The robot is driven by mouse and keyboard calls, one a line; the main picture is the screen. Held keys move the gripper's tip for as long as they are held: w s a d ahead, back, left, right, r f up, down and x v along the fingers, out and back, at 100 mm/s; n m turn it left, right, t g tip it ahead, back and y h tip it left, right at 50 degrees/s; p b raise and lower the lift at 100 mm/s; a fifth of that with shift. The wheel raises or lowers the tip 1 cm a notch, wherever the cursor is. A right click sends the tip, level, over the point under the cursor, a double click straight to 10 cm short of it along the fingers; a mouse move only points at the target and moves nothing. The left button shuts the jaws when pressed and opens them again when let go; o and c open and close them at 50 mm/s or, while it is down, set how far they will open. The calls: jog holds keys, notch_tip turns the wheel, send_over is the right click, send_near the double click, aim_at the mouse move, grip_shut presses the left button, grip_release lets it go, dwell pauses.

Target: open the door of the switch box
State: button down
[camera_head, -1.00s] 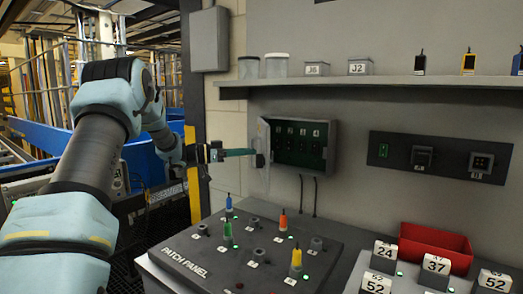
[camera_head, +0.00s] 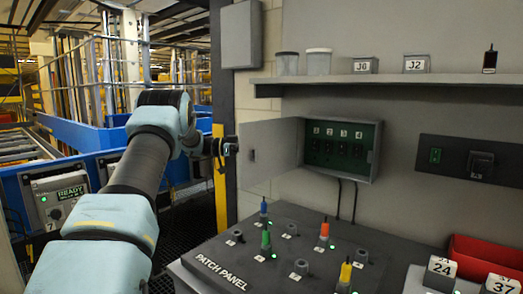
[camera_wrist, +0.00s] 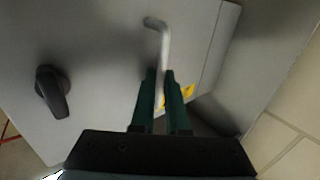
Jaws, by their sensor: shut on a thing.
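The switch box (camera_head: 376,153) hangs on the wall below the shelf, and its green interior (camera_head: 340,147) shows several numbered switches. Its grey door (camera_head: 283,150) stands wide open, swung out to the left. My gripper (camera_wrist: 161,76) is shut on the door handle (camera_wrist: 164,40), a pale bent bar, in the wrist view. The door's outer face (camera_wrist: 105,60) fills much of that view, with a black knob (camera_wrist: 52,92) to the left. In the head view my wrist is at the door's left edge, and the fingertips are hidden behind the door.
The patch panel (camera_head: 212,268) with coloured plugs lies below the box. The shelf (camera_head: 390,80) with containers runs above it. A yellow post (camera_head: 220,190) stands close to my wrist. A red bin (camera_head: 490,258) is at the right.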

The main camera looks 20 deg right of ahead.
jog(key=shift+d, duration=0.25)
jog(key=c, duration=0.9)
grip_release()
jog(key=shift+f, duration=0.15)
jog(key=shift+w+a+f, duration=0.1)
jog(key=b+v, duration=0.4)
jog(key=v, duration=0.6)
jog(key=shift+w+a, duration=0.2)
jog(key=shift+r, duration=0.25)
